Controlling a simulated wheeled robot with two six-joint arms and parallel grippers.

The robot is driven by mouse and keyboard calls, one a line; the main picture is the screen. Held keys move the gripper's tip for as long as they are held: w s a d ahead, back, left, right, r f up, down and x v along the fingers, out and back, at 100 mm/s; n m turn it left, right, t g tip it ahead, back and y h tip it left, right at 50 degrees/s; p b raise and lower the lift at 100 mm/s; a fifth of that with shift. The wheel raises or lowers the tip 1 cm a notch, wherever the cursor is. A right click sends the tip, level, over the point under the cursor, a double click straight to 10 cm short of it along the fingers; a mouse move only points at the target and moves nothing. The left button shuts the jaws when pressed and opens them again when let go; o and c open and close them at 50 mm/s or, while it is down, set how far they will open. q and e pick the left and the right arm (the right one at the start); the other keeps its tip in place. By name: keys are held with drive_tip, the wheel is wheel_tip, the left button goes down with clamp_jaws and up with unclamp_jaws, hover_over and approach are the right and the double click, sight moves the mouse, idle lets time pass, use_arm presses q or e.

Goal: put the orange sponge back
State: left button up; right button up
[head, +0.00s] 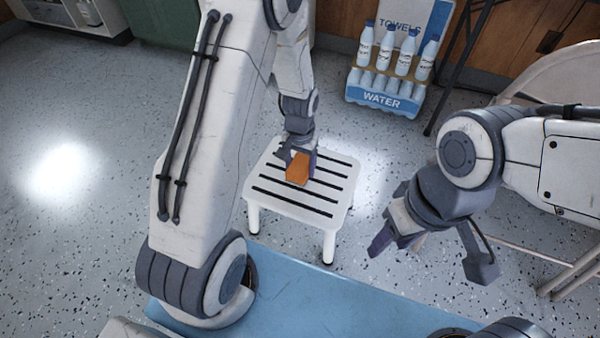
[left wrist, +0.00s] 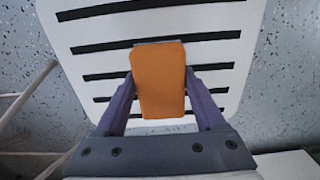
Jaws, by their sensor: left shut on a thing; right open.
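The orange sponge (head: 298,168) is between the fingers of my left gripper (head: 298,160), over a white step stool (head: 270,207) with black strips. In the left wrist view the sponge (left wrist: 158,82) sits upright between the two purple fingers of my left gripper (left wrist: 158,98), which are shut on it. The stool top (left wrist: 85,38) lies behind it; I cannot tell whether the sponge touches it. My right gripper (head: 428,252) is open and empty, to the right of the stool.
A water bottle display (head: 385,99) stands on the floor behind the stool. A pale folding chair (head: 575,75) is at the right, beside my right arm. A blue surface (head: 290,292) lies in front of the stool. The speckled floor at left is clear.

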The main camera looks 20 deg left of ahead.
use_arm(q)
drive_tip(key=shift+f, duration=0.95)
drive_tip(key=shift+r, duration=0.1)
use_arm(e)
drive_tip(key=shift+f, duration=0.65)
